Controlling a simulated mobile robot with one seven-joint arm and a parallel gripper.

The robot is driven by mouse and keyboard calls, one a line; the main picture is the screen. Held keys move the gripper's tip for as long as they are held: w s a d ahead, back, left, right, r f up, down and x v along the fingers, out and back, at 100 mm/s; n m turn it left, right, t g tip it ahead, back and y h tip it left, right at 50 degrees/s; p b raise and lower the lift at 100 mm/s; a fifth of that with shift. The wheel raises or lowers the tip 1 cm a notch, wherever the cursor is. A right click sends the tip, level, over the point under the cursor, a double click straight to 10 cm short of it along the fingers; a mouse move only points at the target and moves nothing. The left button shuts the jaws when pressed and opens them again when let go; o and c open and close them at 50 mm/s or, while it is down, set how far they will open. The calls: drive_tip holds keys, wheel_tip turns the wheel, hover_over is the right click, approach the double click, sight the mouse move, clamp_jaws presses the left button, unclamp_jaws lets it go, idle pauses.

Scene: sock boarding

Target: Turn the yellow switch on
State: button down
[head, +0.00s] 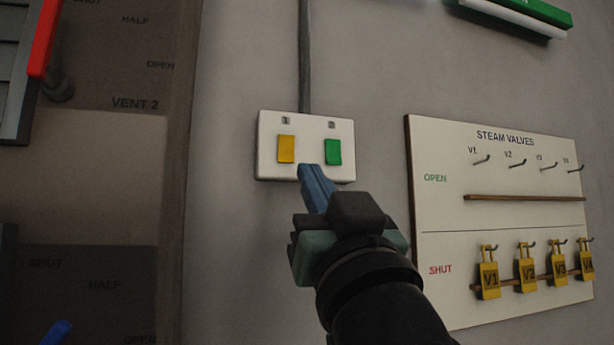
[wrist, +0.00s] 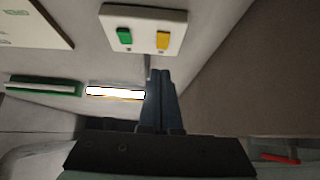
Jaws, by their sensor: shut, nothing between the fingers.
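The yellow switch (head: 286,149) is the left rocker on a white switch plate (head: 306,123) on the wall, under the number 1. The green switch (head: 333,152) is beside it on the right. In the wrist view the plate appears upside down, with the yellow switch (wrist: 163,40) on the right and the green switch (wrist: 124,37) on the left. My gripper (head: 305,168) is shut and empty, its blue fingertips in front of the plate's lower part, below and between the two switches. In the wrist view the fingertips (wrist: 161,71) show apart from the yellow switch.
A grey conduit (head: 305,60) runs up from the plate. A steam valves board (head: 440,205) with hooks and yellow tags hangs at the right. A red handle (head: 42,40) is at the upper left. A green fixture with a white tube (head: 515,17) is at the upper right.

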drive_tip(key=s+f+m+t+h+b, duration=0.2)
drive_tip(key=s+f+m+h, duration=0.1)
drive_tip(key=s+f+h, duration=0.5)
drive_tip(key=s+f, duration=0.2)
drive_tip(key=s, duration=0.1)
drive_tip(key=shift+a+m+t, duration=0.3)
drive_tip(key=shift+a+t, duration=0.05)
drive_tip(key=shift+t, duration=0.05)
idle(0.3)
